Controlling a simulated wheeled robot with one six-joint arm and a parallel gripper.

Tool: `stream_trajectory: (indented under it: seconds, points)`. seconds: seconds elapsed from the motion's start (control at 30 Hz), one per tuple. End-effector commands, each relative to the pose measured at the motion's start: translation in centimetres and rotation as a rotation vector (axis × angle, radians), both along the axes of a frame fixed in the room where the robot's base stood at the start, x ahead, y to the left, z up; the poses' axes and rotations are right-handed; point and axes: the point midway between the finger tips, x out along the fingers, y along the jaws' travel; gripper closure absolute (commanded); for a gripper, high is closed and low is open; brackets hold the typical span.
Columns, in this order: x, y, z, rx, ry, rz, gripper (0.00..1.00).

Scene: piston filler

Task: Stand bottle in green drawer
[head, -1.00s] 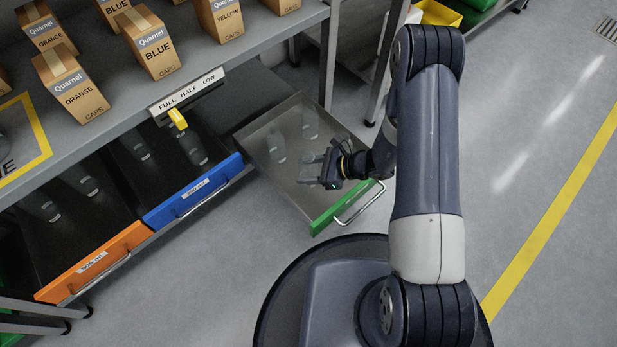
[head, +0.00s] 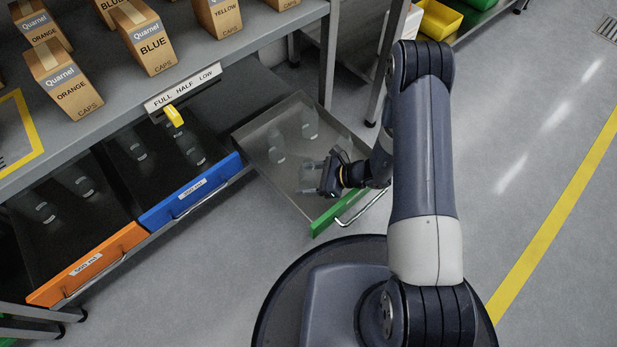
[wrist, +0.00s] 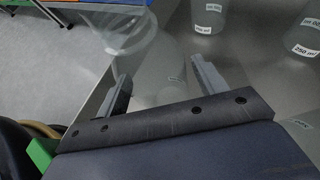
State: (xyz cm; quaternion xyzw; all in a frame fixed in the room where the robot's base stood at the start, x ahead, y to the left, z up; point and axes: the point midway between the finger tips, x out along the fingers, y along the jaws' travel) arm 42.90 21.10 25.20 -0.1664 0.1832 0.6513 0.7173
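The green drawer (head: 322,219) is pulled out, and its green front also shows in the wrist view (wrist: 40,155). Several clear bottles are in or over it; two standing ones are at the back (head: 308,124) and left (head: 276,150). Another clear bottle (head: 307,180) is just left of my gripper (head: 318,178). In the wrist view a clear bottle (wrist: 125,32) is beyond my fingers, upper left; I cannot tell whether it touches the drawer floor. Labelled bottles (wrist: 208,14) (wrist: 301,36) are at upper right.
The blue drawer (head: 190,194) and orange drawer (head: 88,264) hold bottles at left. A yellow marker (head: 174,116) sits under the FULL HALF LOW strip (head: 183,90). Boxes (head: 66,85) stand on the shelf above. Floor at right is clear.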

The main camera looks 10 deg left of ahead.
Motion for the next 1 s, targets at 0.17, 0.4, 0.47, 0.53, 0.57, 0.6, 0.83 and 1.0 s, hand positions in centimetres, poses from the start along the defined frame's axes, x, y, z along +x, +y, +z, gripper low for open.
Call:
stream_trajectory:
  seconds: [0.17,0.4,0.47,0.53,0.57,0.6,0.83,1.0]
  points:
    - [0.0,0.0,0.0,0.000,0.000,0.000,0.28]
    - [0.0,-0.3,0.7,0.000,0.000,-0.002,0.28]
    - [0.0,-1.0,1.1,0.000,-0.001,-0.003,0.28]
    - [-0.1,-2.1,1.9,0.000,0.000,-0.006,0.28]
    - [-0.2,-2.7,2.2,-0.001,0.000,-0.006,0.28]
    - [-0.2,-3.4,2.6,0.000,0.000,-0.007,0.28]
    - [-0.6,-7.5,4.8,0.001,-0.001,-0.005,0.28]
    - [-0.9,-9.6,5.8,0.000,-0.001,-0.003,0.28]
